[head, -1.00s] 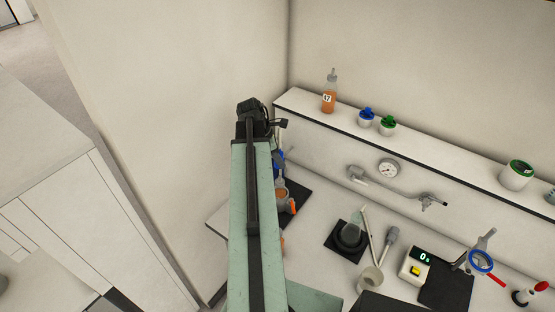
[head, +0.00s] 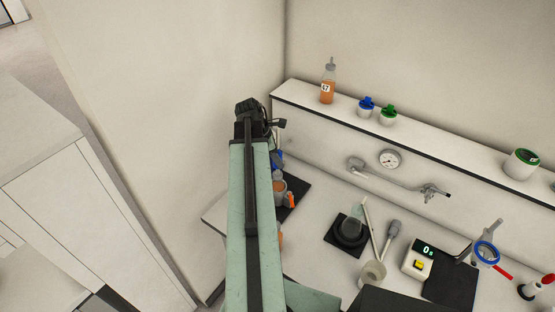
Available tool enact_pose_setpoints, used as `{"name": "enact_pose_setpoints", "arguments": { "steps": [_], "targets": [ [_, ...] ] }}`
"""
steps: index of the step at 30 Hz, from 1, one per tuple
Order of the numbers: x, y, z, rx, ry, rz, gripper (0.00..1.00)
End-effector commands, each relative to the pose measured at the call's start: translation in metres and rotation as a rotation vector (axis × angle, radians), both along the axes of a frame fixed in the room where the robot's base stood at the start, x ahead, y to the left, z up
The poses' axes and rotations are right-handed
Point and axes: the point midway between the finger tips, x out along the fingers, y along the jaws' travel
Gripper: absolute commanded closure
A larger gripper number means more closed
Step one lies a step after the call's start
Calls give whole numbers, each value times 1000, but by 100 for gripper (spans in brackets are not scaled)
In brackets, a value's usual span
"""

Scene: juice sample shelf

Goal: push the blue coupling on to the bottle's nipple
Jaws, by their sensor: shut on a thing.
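My arm reaches away from me and covers much of the work spot. My gripper is hidden behind it, and its fingertips do not show. A blue part (head: 277,158), probably the blue coupling, shows as a sliver at the arm's right edge. Just below it is part of a bottle with orange liquid (head: 279,186), beside a grey and orange fixture (head: 291,199) on a dark mat (head: 302,183). The arm hides the rest of the bottle and its nipple. I cannot tell whether the blue part touches the bottle.
A shelf (head: 450,168) carries a labelled orange bottle (head: 327,91), a blue-capped cup (head: 366,107), green-capped cups (head: 388,115) and more. A wall stands close on the left.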

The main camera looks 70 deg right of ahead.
Motion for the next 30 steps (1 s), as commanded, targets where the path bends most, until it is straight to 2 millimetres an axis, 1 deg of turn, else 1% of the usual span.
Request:
{"name": "enact_pose_setpoints", "arguments": {
  "steps": [10, 30],
  "targets": [
    [0, 0, -1, 0, 0, 0, 100],
    [-1, -1, -16, 0, 0, -2, 100]
  ]
}}
